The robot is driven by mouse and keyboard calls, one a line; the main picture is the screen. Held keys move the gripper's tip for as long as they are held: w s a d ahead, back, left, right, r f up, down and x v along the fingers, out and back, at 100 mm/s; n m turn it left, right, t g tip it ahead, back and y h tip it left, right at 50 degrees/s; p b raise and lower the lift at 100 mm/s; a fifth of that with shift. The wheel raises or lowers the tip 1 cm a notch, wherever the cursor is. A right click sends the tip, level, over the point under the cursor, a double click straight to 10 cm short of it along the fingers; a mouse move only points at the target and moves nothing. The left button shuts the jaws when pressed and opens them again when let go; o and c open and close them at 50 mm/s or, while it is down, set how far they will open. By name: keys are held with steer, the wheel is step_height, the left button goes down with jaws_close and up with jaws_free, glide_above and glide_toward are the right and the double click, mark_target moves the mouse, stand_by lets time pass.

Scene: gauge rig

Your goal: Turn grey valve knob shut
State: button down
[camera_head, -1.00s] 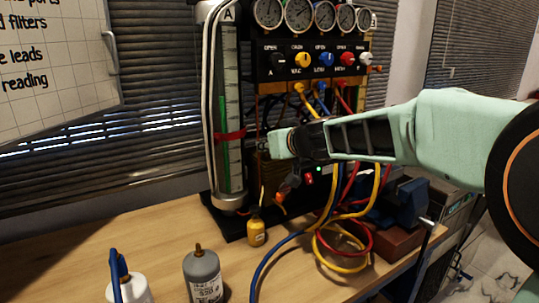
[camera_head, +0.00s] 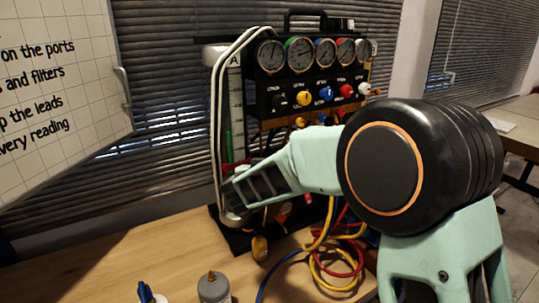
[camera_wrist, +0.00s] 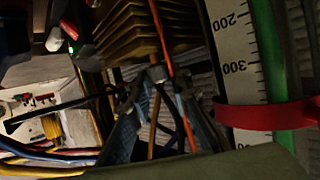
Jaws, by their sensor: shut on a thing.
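My gripper (camera_head: 232,200) is at the foot of the gauge rig, in front of the lower end of the clear column. In the wrist view its two blue-grey fingers (camera_wrist: 156,80) come together on a small grey piece (camera_wrist: 157,73), which looks like the grey valve knob. The fingers hide most of it, so how far it is turned cannot be told. In the head view my gripper and arm cover this spot.
A row of dials (camera_head: 300,54) tops the rig, above black, yellow, blue and red knobs (camera_head: 326,94). The scaled column with its red band (camera_wrist: 262,114) is close beside my gripper. Yellow and red hoses (camera_head: 335,265) loop at right. Bottles (camera_head: 213,289) stand in front.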

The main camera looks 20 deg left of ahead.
steer(key=shift+a+r+m+h+p, duration=0.1)
steer(key=shift+m+h+p, duration=0.5)
steer(key=shift+p, duration=0.55)
steer(key=shift+a+r+m+h+p, duration=0.1)
steer(key=shift+m+h+p, duration=0.5)
steer(key=shift+p, duration=0.55)
steer(key=shift+f+m+h+p, duration=0.2)
steer(key=shift+m+h+p, duration=0.1)
steer(key=shift+h+p, duration=0.25)
steer(key=c, duration=1.8)
jaws_free()
steer(key=shift+o, duration=0.2)
steer(key=shift+w+f+y+b, duration=0.15)
steer(key=shift+y+b, duration=0.2)
steer(key=shift+b, duration=0.35)
steer(key=shift+d+f+n+y+b, duration=0.15)
steer(key=shift+n+y+b, duration=0.4)
steer(key=shift+b, duration=0.5)
steer(key=n+y+b, duration=0.1)
steer(key=b, duration=0.2)
steer(key=n+y+b, duration=0.1)
steer(key=b, duration=0.2)
steer(key=n+y+b, duration=0.1)
steer(key=y+b, duration=0.1)
steer(key=b, duration=0.1)
steer(key=shift+d+n, duration=0.25)
steer(key=shift+n, duration=0.1)
steer(key=n+y+b, duration=0.1)
steer(key=b, duration=0.2)
steer(key=shift+g, duration=0.4)
